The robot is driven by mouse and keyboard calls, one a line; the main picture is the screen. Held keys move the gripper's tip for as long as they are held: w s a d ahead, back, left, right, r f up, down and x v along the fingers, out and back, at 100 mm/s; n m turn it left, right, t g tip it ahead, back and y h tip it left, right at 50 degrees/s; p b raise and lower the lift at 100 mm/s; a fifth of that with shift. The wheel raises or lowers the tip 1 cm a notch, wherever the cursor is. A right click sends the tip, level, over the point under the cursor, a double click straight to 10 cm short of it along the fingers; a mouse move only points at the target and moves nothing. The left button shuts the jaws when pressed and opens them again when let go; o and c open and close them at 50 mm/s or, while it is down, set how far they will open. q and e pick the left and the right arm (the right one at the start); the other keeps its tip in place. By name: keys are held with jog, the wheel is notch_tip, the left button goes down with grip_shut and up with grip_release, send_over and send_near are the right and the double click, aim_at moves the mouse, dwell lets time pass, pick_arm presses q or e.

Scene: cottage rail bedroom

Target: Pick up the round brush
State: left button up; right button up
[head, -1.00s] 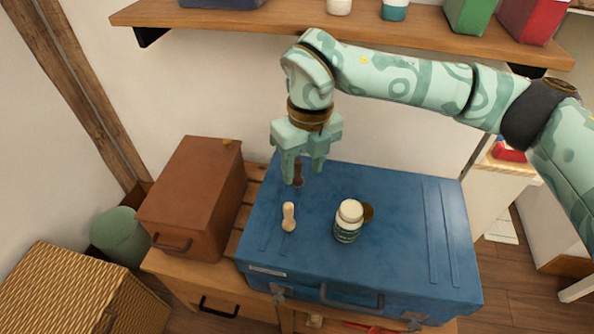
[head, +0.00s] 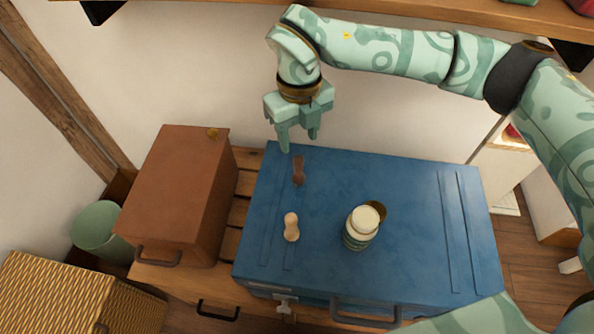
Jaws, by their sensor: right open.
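On top of the blue suitcase (head: 410,205) lie a dark brown, elongated object (head: 298,171) near the back left edge and a pale wooden, peg-shaped object (head: 291,228) in front of it. A round brown thing (head: 378,209) is partly hidden behind a white-lidded jar (head: 362,228). I cannot tell for certain which of these is the round brush. My right gripper (head: 298,142) is open and empty, pointing down at the suitcase's back left edge, just beyond the dark brown object and apart from it. My left gripper is not in view.
A brown box (head: 180,195) with a handle stands left of the suitcase on a slatted wooden bench. A wooden shelf (head: 400,12) runs along the wall above. A wicker basket (head: 60,290) is at the lower left. The suitcase's right part is clear.

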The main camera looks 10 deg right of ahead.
aim_at(299, 157)
notch_tip(299, 157, down, 4)
jog(key=shift+r+b, duration=0.1)
jog(key=shift+b, duration=0.3)
jog(key=shift+f, duration=0.75)
notch_tip(299, 157, down, 5)
jog(key=shift+r+b, duration=0.15)
jog(key=shift+b, duration=1)
jog(key=shift+r, duration=0.15)
grip_shut()
